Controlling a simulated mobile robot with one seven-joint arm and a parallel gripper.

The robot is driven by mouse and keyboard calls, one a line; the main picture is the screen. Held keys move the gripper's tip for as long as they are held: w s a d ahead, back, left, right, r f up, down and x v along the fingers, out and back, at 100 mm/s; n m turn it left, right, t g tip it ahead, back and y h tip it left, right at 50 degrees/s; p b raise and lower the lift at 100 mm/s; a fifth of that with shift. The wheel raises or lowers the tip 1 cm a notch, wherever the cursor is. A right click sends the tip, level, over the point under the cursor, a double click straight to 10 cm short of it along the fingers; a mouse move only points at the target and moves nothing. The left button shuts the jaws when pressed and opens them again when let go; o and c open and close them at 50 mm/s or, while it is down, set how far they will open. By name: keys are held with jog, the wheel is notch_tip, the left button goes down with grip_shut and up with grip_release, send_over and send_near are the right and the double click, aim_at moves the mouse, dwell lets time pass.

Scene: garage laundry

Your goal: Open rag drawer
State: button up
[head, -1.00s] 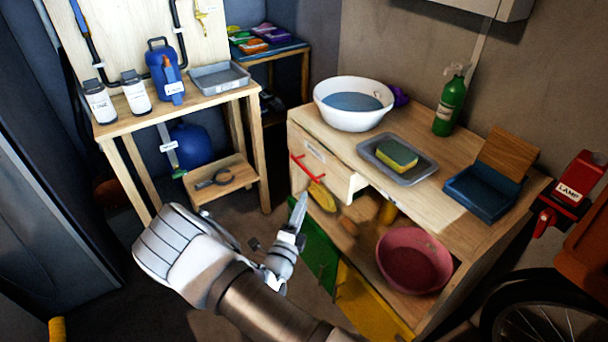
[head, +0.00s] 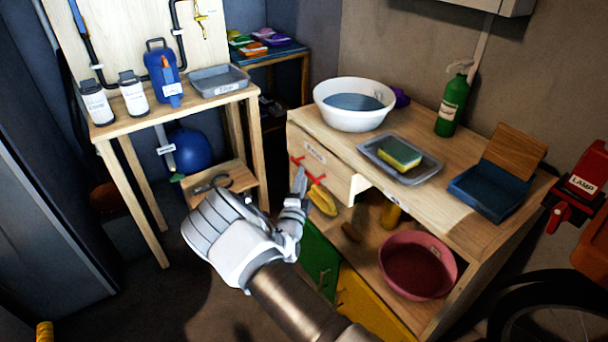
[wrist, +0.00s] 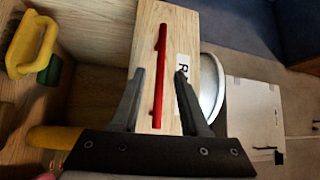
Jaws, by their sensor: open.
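The rag drawer (head: 328,170) is a pale wooden front at the upper left of the workbench, with a red bar handle (head: 307,170) and a white label. In the wrist view the drawer front (wrist: 199,60) shows with the red handle (wrist: 160,88) running lengthwise between my fingers. My gripper (head: 300,182) is open beside the handle in the head view; its fingertips (wrist: 160,76) lie either side of the bar in the wrist view. Whether they touch the bar I cannot tell. Part of the drawer's lower left edge is close behind my fingers.
A white basin (head: 355,118), a grey tray (head: 385,172) with a sponge and a green bottle (head: 452,105) stand on the bench top. Below are a yellow-handled brush (head: 322,200), a pink basin (head: 450,262), and green and yellow doors. A wooden shelf table (head: 180,112) stands left.

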jog(key=shift+b+x, duration=0.3)
jog(key=shift+x, duration=1.5)
grip_shut()
